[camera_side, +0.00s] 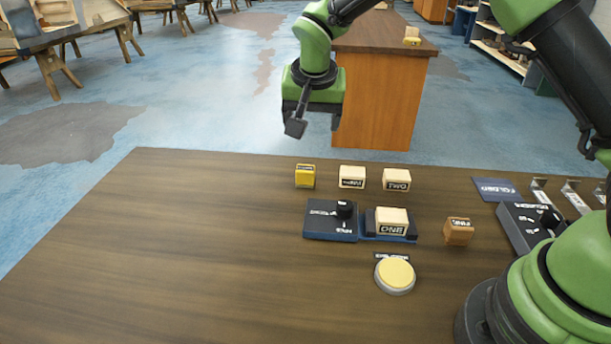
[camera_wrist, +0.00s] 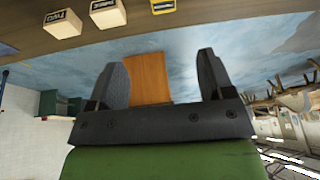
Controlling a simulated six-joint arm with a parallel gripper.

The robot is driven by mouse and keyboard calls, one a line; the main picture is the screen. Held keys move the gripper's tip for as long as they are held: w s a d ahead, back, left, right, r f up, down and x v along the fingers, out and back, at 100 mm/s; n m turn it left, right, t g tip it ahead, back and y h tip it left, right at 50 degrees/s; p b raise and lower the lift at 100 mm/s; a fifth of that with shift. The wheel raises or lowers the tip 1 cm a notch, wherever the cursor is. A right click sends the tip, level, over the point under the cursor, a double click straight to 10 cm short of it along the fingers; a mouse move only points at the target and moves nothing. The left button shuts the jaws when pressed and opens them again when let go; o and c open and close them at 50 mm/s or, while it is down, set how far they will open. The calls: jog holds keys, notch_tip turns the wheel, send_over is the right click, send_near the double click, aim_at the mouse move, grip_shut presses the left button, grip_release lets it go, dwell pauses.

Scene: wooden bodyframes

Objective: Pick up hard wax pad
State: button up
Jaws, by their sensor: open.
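No label clearly reads hard wax, so I cannot tell which piece it is. On the table stand a yellow block (camera_side: 305,176) with a dark label, a cream block (camera_side: 352,177) with unclear lettering, and a cream block marked TWO (camera_side: 396,180). A cream block marked ONE (camera_side: 391,221) sits in a dark blue holder (camera_side: 370,232). A brown block (camera_side: 458,231) stands to its right. My gripper (camera_side: 315,122) is open and empty, above and beyond the table's far edge. In the wrist view its fingers (camera_wrist: 162,72) are apart, with the yellow block (camera_wrist: 162,5) at the top edge.
A round cream disc (camera_side: 395,274) lies in front. Another dial box (camera_side: 524,225), a dark blue card (camera_side: 496,189) and metal clips are at right. The table's left side (camera_side: 150,250) is clear.

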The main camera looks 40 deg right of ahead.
send_near(305, 170)
jog(key=shift+m+h, duration=0.3)
jog(key=shift+h, duration=0.1)
jog(key=x, duration=0.2)
jog(key=a+x, duration=0.1)
jog(key=x, duration=0.2)
jog(key=shift+w+f, duration=0.1)
jog(key=shift+f, duration=0.1)
jog(key=shift+x, duration=2.9)
jog(key=shift+d, duration=0.15)
jog(key=c, duration=1)
